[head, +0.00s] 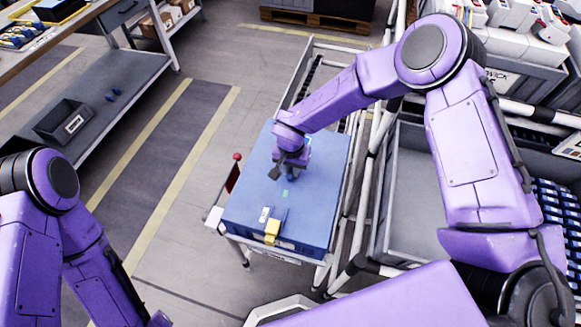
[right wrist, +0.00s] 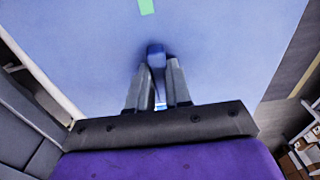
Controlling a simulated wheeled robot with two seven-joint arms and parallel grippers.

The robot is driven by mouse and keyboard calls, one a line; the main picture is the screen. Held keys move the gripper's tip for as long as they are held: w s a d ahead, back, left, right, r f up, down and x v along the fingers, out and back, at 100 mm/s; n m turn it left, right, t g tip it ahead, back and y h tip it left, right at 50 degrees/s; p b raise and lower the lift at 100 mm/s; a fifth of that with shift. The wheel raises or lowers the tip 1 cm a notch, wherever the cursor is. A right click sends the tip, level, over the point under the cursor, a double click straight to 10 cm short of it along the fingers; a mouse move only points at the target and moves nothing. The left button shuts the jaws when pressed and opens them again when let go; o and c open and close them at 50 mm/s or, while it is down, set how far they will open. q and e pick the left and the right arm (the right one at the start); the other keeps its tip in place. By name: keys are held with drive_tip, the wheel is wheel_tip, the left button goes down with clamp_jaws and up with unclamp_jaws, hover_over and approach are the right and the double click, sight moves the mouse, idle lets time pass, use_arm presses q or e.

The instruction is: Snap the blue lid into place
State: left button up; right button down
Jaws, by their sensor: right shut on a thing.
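The blue lid (head: 318,175) is a large flat blue panel lying on top of a box on the cart; it fills much of the right wrist view (right wrist: 225,55). A green mark shows on it, with a white label and a yellow piece (head: 272,229) near its front edge. My right gripper (head: 289,163) is above the lid's rear half. In the right wrist view, its fingers (right wrist: 158,82) are shut on a small blue upright piece that seems part of the lid. I cannot tell whether the lid sits fully down. My left gripper is out of view; only the arm shows.
The box stands on a metal cart with rails (head: 300,85). A red-knobbed lever (head: 235,170) is at its left. A grey bin (head: 405,190) and white racking stand close on the right. A workbench (head: 100,90) with a dark bin is on the left; the floor between is clear.

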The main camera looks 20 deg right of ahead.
idle(0.3)
drive_tip(key=c, duration=1)
unclamp_jaws()
drive_tip(key=shift+o, duration=0.2)
wheel_tip(320, 180, up, 10)
drive_tip(key=shift+s+a+r, duration=0.15)
drive_tip(key=shift+s+r, duration=0.05)
drive_tip(key=shift+s, duration=0.1)
